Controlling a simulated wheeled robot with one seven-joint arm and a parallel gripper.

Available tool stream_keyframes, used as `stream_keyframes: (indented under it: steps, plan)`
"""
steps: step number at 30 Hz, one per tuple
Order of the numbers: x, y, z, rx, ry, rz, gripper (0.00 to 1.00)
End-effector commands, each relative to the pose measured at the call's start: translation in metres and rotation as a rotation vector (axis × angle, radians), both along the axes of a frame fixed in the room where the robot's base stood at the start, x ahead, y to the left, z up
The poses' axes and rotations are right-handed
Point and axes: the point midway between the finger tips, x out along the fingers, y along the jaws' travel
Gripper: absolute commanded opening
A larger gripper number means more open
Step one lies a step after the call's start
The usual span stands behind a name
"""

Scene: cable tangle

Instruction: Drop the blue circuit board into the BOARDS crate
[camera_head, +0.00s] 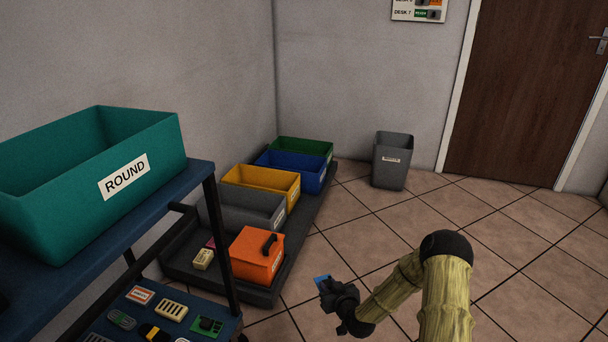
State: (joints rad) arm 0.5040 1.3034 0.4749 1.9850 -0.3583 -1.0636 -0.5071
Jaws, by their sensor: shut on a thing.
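My gripper (328,290) is shut on a small blue piece, the blue circuit board (321,280), and holds it over the tiled floor to the right of the orange box. Only the board's upper part shows; the black fingers hide the rest. Several open crates stand in a row on a dark low platform: grey (245,208), yellow (262,188), blue (295,172) and green (303,149). Their labels are too small or too oblique to read, so I cannot tell which is the BOARDS crate. My gripper is nearer than these crates and apart from them.
An orange box (256,257) with a black handle sits on the front of the platform (290,235). A cart (120,290) at left bears a teal ROUND bin (75,185) above several small parts. A grey waste bin (391,165) stands at the back. The floor at right is clear.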

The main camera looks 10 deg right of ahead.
Motion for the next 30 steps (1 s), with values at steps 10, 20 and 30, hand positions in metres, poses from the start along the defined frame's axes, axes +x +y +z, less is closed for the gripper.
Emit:
stream_keyframes:
  steps: [10, 20, 30]
  plan:
    - [-0.023, 0.005, 0.063, 0.02, 0.003, -0.093, 0.02]
    - [-0.056, -0.001, 0.125, 0.004, 0.0, -0.225, 0.02]
    - [-0.06, -0.003, 0.126, 0.0, -0.001, -0.242, 0.02]
